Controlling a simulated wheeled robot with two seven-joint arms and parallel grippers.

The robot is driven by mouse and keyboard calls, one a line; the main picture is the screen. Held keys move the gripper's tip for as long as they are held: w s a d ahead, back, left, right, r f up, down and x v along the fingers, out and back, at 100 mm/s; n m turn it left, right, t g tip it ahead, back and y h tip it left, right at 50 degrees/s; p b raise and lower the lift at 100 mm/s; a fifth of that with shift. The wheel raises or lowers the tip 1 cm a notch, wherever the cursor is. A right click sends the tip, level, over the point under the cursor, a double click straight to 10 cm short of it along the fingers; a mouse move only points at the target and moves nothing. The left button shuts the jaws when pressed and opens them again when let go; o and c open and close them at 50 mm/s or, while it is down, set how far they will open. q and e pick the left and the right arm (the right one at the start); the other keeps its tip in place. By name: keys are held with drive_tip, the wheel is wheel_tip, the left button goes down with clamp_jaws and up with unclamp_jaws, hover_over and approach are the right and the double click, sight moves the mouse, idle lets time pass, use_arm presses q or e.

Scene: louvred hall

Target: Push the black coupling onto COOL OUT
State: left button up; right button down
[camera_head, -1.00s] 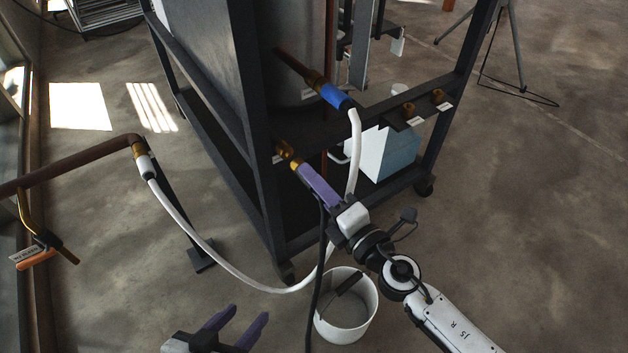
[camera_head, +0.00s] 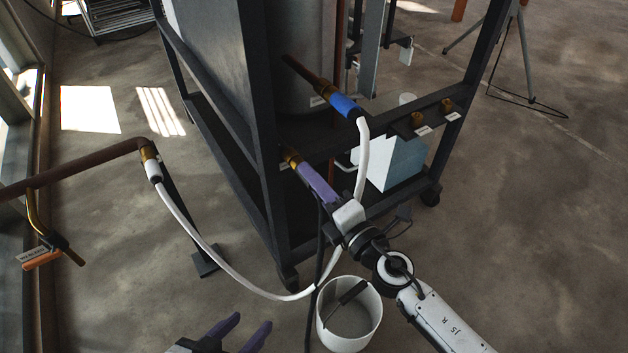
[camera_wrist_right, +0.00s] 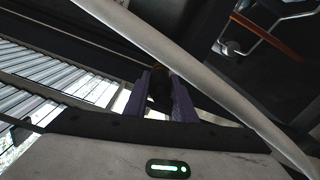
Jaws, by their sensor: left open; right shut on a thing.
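My right gripper (camera_head: 303,170) has purple fingers shut on the black coupling, which the fingers mostly hide in the head view. In the right wrist view the black coupling (camera_wrist_right: 158,90) shows dark between the fingertips, with a brownish fitting just beyond it. A black hose (camera_head: 319,250) hangs below the right gripper. The fingertips are right at a brass port (camera_head: 291,157) on the rack's near post. A small tag sits beside this port, its text unreadable; I cannot tell how far the coupling is on. My left gripper (camera_head: 250,328) is open and empty at the bottom edge.
A white hose (camera_head: 225,276) loops from the left pipe's fitting (camera_head: 150,162) to the blue coupling (camera_head: 345,105) and passes close to my right gripper. A white bucket (camera_head: 350,335) stands below. Two brass ports (camera_head: 431,112) sit on the rack's right rail.

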drive_tip(key=c, duration=1.4)
unclamp_jaws()
drive_tip(key=v, duration=0.7)
